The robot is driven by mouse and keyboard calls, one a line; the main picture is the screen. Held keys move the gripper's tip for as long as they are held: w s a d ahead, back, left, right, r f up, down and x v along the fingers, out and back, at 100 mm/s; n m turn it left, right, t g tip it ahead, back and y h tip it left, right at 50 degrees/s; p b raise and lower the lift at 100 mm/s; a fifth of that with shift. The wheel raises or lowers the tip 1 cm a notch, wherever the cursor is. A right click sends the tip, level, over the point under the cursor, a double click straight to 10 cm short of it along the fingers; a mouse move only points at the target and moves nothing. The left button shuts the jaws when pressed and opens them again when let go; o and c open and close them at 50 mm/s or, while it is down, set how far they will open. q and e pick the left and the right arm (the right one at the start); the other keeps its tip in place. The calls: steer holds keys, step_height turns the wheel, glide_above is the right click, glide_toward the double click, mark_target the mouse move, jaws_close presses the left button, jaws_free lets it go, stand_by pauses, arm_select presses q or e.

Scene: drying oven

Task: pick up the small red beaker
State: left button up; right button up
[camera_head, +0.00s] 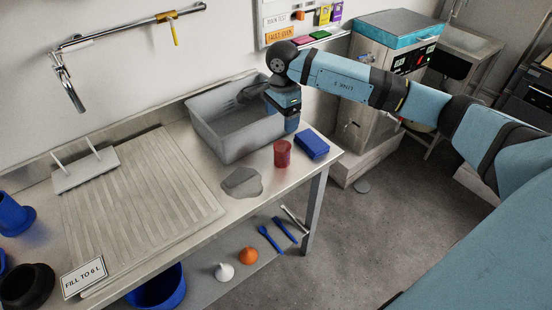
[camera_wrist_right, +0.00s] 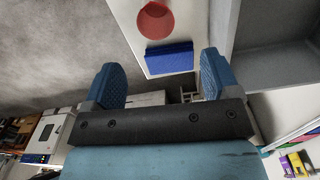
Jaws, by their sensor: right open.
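The small red beaker (camera_head: 282,153) stands upright on the steel bench near its front right corner. It also shows at the top of the right wrist view (camera_wrist_right: 155,20), beyond the blue block. My right gripper (camera_head: 290,122) is above the bench, behind the beaker and beside the basin's right end. In the right wrist view its two blue fingers (camera_wrist_right: 160,78) are wide apart with nothing between them. The beaker is clear of the fingers. My left gripper is not in view.
A blue block (camera_head: 312,144) lies just right of the beaker. A grey basin (camera_head: 222,150) stands behind and left of it. A grey cloth (camera_head: 242,182) lies to the left. A ribbed drainboard (camera_head: 145,205) covers the left bench. The bench's right edge is close.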

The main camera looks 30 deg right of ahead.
glide_above(282, 148)
steer(key=s+a, duration=0.1)
steer(key=f, duration=0.7)
steer(key=shift+s+f, duration=0.2)
steer(key=shift+f, duration=0.15)
steer(key=f, duration=0.5)
steer(key=shift+s+a+f, duration=0.1)
steer(key=shift+s, duration=0.15)
steer(key=c, duration=1)
